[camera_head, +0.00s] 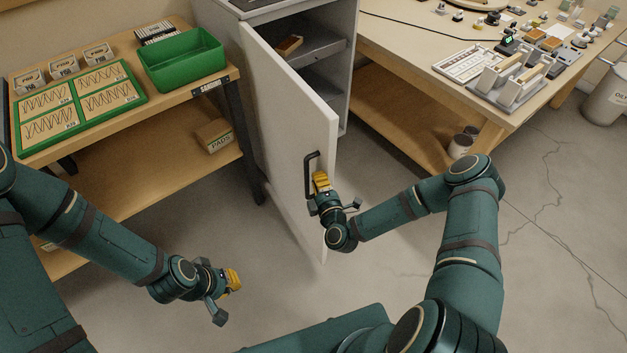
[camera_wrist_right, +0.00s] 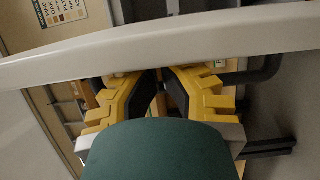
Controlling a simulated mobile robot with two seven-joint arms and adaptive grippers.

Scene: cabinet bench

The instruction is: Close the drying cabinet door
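The drying cabinet (camera_head: 338,22) is grey, with its interior exposed. Its pale door (camera_head: 285,105) stands wide open, swung out toward me from the left side. A dark bar handle (camera_head: 307,175) is on its outer face near the free edge. My right gripper (camera_head: 320,181) is at the handle and the door's edge; whether it touches is unclear. In the right wrist view its yellow fingers (camera_wrist_right: 160,82) converge at the tips with nothing clearly held, and the door edge (camera_wrist_right: 220,38) crosses in front. My left gripper (camera_head: 234,280) is low at left, away from the door; its fingertips are too small to judge.
A shelf bench at left holds a green bin (camera_head: 183,62) and a green board (camera_head: 80,105), with a cardboard box (camera_head: 214,135) below. A workbench (camera_head: 405,45) with small parts stands at right. A brown block (camera_head: 289,45) is inside the cabinet. Open floor lies right of the door.

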